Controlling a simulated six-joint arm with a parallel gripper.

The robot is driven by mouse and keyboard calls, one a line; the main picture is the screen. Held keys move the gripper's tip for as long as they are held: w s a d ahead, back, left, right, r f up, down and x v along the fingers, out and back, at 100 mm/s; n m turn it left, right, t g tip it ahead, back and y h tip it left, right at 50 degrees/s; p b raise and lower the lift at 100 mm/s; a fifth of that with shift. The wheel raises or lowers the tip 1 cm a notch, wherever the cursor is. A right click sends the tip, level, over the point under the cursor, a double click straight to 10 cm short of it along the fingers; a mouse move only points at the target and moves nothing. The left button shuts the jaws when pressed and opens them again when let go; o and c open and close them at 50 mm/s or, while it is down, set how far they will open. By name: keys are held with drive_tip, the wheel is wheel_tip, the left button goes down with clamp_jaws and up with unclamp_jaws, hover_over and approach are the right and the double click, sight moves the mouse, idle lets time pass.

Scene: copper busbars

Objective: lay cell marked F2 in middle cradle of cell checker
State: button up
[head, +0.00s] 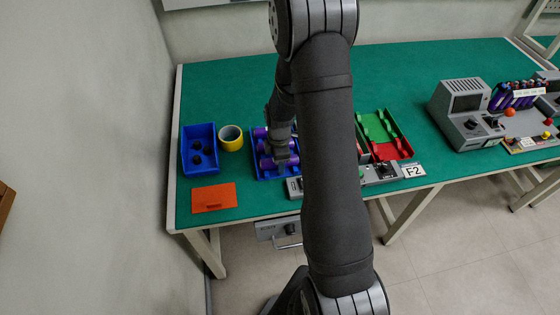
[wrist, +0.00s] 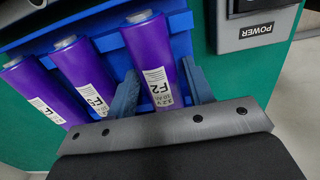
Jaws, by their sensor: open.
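Several purple cells lie in a blue tray (head: 258,176) under my gripper (head: 279,164) in the head view. In the wrist view the cell marked F2 (wrist: 150,50) is the rightmost of three visible cells, with its label facing up. My gripper (wrist: 160,72) is open, with one finger on each side of this cell; I cannot tell whether they touch it. The cell checker (head: 380,173) is a grey unit along the front edge, with an F2 card (head: 413,170) at its right end. My arm hides its middle, and its cradles cannot be made out.
A green and red tray (head: 391,123) stands behind the checker. A grey instrument (head: 462,112) is at right. The back of the green table is clear.

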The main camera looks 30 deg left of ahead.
drive_tip(key=c, duration=0.9)
drive_tip(key=shift+r, duration=1.3)
